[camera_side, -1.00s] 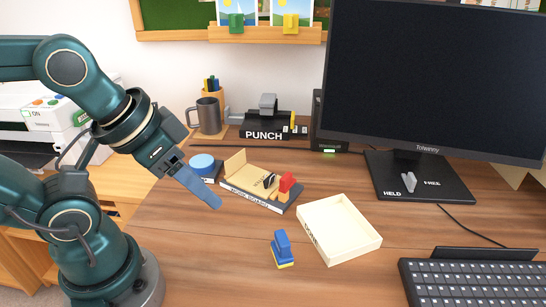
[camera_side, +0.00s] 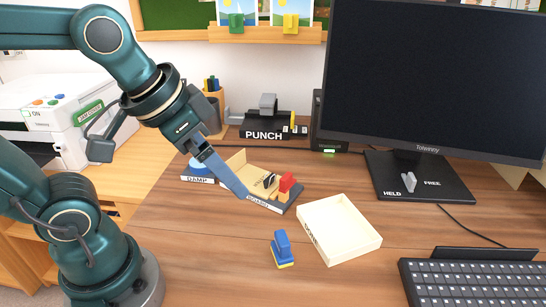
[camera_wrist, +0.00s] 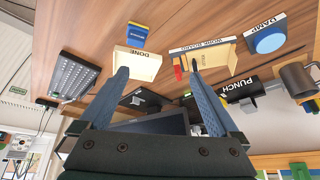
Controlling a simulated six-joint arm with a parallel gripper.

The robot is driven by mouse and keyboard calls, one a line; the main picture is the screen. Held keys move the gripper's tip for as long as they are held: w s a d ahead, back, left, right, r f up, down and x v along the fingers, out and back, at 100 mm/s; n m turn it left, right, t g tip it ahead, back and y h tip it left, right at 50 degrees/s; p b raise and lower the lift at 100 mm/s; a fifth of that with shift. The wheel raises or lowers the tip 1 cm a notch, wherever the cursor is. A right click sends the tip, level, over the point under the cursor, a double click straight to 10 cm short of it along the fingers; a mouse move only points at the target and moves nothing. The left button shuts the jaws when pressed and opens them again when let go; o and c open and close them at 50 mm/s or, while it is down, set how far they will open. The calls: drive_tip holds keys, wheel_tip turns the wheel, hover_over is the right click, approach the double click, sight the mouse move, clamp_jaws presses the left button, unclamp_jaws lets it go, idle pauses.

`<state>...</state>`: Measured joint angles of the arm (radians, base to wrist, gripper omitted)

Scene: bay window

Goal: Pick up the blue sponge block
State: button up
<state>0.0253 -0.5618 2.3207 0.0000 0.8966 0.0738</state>
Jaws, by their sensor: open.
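The blue block (camera_side: 282,244) with a yellow layer at its base stands on the desk, left of the cream tray's front corner. It also shows at the top of the wrist view (camera_wrist: 137,35), beside the tray marked DONE. My gripper (camera_side: 244,194) is above the desk near the work board, up and to the left of the block and apart from it. In the wrist view my gripper (camera_wrist: 158,70) has its two blue-grey fingers spread wide, with nothing held between them.
The cream tray (camera_side: 372,240) looks empty. The work board (camera_side: 240,162) carries red and tan pieces. A round blue pad (camera_side: 196,168) marked DAMP sits left of it. A monitor (camera_side: 430,80) and keyboard (camera_side: 470,283) take up the right. Desk around the block is clear.

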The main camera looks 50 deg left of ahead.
sight(283, 237)
drive_tip(key=w+d+f+m+g, duration=0.1)
drive_tip(key=w+f, duration=0.1)
drive_tip(key=f, duration=0.2)
drive_tip(key=w+d+f+m+g, duration=0.1)
drive_tip(key=w+d+f+g, duration=0.1)
drive_tip(key=w+f, duration=0.1)
drive_tip(key=w+d+f+m+g, duration=0.1)
drive_tip(key=w+d+f+g, duration=0.1)
drive_tip(key=f, duration=0.2)
drive_tip(key=shift+w+d+f, duration=0.25)
drive_tip(key=shift+w+f, duration=0.05)
drive_tip(key=shift+s+d+f+g, duration=0.1)
drive_tip(key=shift+s+f+g, duration=0.2)
drive_tip(key=shift+f, duration=2.6)
drive_tip(key=shift+w, duration=0.1)
drive_tip(key=c, duration=1.4)
